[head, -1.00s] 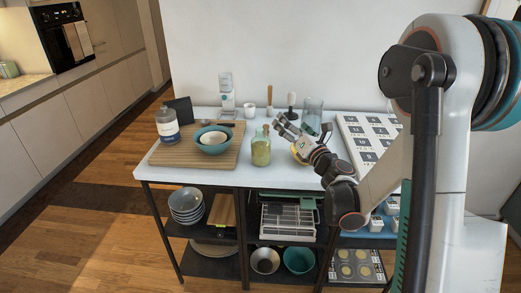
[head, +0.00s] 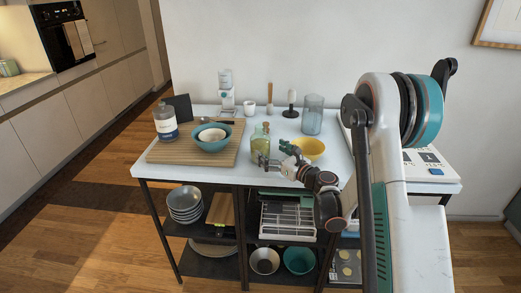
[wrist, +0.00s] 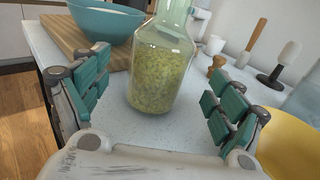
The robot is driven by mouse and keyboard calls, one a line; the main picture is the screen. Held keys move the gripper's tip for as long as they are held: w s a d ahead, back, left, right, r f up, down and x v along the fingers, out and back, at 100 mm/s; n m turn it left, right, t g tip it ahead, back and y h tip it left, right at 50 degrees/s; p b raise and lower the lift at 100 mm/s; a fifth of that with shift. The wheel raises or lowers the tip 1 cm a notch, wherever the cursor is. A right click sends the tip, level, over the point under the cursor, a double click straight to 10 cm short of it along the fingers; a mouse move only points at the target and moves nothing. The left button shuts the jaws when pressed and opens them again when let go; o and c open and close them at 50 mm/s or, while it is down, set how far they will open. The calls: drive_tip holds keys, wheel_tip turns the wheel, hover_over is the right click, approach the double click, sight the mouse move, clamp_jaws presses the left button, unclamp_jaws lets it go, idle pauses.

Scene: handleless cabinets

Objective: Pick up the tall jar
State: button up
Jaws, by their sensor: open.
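The tall jar (head: 260,150) is clear glass with a narrow neck and is filled with green-yellow contents. It stands upright on the white tabletop (head: 210,179), right of the wooden board. In the wrist view the jar (wrist: 162,75) stands straight ahead, between and beyond the teal-padded fingers. My gripper (head: 273,154) is open and empty, low above the table just right of the jar in the head view. In the wrist view my gripper (wrist: 155,85) has clear space on both sides of the jar. The jar's top is cut off there.
A teal bowl (head: 213,144) holding a white bowl sits on the wooden board (head: 165,153) with a labelled bottle (head: 166,122). A yellow bowl (head: 312,149) is close right of my gripper. A glass cylinder (head: 313,115), a white mug (head: 249,108) and upright utensils stand behind.

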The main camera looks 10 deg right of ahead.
sight(260, 145)
drive_tip(key=b+x, duration=0.2)
drive_tip(key=x, duration=0.3)
drive_tip(key=shift+w+a+f, duration=0.1)
drive_tip(key=shift+w+f, duration=0.1)
drive_tip(key=shift+w+a+r, duration=0.1)
drive_tip(key=shift+w+a, duration=0.05)
drive_tip(key=shift+w, duration=0.25)
drive_tip(key=c, duration=1.7)
